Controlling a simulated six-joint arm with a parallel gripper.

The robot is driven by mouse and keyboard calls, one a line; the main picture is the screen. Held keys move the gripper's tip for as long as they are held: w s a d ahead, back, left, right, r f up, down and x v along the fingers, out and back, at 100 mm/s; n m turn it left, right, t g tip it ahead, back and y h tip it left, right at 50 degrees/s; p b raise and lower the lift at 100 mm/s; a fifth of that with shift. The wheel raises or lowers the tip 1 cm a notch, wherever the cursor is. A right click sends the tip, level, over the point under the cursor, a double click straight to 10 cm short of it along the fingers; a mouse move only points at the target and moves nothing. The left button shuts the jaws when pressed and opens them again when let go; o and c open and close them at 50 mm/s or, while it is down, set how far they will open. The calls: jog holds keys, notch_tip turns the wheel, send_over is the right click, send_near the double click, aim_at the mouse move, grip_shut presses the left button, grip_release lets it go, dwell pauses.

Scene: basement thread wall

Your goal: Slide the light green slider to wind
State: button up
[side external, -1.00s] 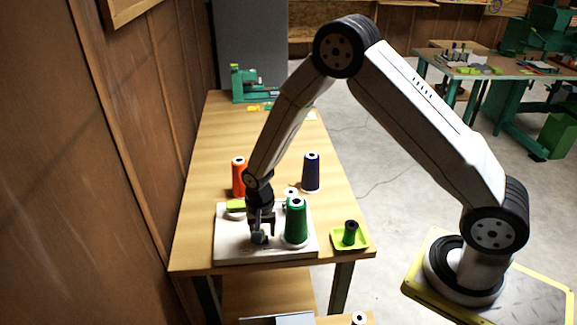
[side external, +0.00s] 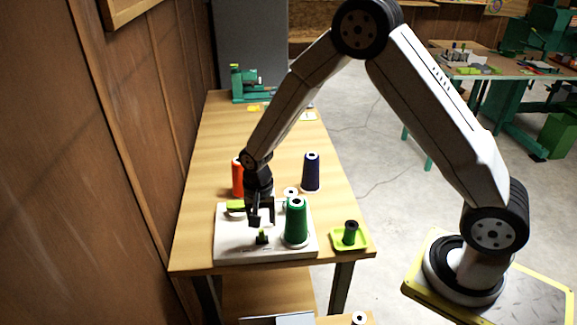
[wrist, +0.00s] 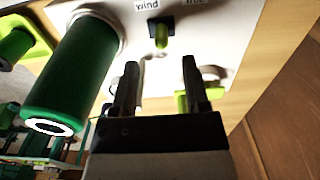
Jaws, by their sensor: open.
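The light green slider (wrist: 161,38) stands up from a black base on the white plate (side external: 232,247). In the wrist view it is just below the "wind" label (wrist: 147,4) and to its right. The "free" label (wrist: 195,2) is further right, so the slider is nearer "wind". In the side view the slider (side external: 262,235) is small and dark at the plate's front. My gripper (side external: 261,219) is above and behind it, apart from it. In the wrist view my gripper (wrist: 160,66) is open and empty, its fingers pointing toward the slider.
A large green thread cone (side external: 296,222) stands on the plate, close to the right of my gripper. A light green part (side external: 236,206) is at the plate's left. Orange (side external: 238,178) and navy (side external: 311,173) cones stand behind. A green tray (side external: 362,241) holds a small spool at right.

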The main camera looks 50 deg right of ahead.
jog(key=shift+r, duration=0.55)
jog(key=shift+r, duration=0.1)
jog(key=shift+r, duration=1.9)
jog(key=shift+w, duration=0.1)
jog(key=shift+c, duration=0.2)
